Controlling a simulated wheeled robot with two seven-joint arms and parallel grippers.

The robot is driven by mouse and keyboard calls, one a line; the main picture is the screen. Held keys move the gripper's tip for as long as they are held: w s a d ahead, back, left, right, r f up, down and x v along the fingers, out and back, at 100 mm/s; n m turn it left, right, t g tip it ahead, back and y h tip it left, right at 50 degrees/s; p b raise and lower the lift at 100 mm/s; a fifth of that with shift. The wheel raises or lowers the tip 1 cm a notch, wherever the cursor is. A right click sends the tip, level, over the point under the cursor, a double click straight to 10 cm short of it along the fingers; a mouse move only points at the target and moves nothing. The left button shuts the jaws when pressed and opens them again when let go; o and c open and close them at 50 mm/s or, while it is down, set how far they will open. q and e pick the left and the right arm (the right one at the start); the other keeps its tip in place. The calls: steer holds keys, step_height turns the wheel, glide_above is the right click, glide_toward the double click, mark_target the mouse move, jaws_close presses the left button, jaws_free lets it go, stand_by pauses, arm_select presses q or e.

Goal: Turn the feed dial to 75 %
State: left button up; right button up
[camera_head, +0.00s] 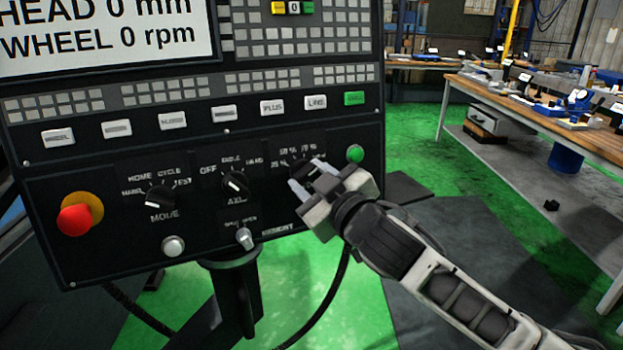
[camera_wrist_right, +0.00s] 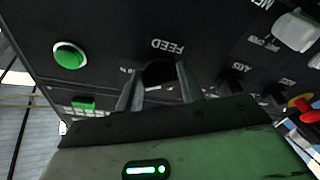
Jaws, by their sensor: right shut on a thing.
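The feed dial (camera_head: 303,168) is a dark knob on the right part of the black control panel (camera_head: 110,242), below small percent markings. My right gripper (camera_head: 306,178) reaches it from the lower right, with its two pale fingers around the knob. In the right wrist view the dark dial (camera_wrist_right: 159,73) sits between the fingers of my gripper (camera_wrist_right: 158,88), beside the upside-down FEED label. The gripper is shut on the dial. The dial's pointer is hidden, so its setting cannot be read. My left gripper is not in view.
A green button (camera_head: 355,154) sits just right of the dial. The axis dial (camera_head: 236,184), mode dial (camera_head: 160,197) and red emergency stop (camera_head: 75,219) lie to the left. A small toggle (camera_head: 244,238) is below. A workbench (camera_head: 540,105) stands at the far right.

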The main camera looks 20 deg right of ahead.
steer(key=n, duration=0.4)
steer(key=shift+d+r+g+y, duration=0.1)
steer(key=shift+r+g+y, duration=0.05)
steer(key=shift+g+y, duration=0.2)
steer(key=shift+w+r+n+g+y, duration=0.1)
steer(key=shift+n+g+y, duration=0.25)
steer(key=shift+n, duration=1.85)
steer(key=o, duration=1)
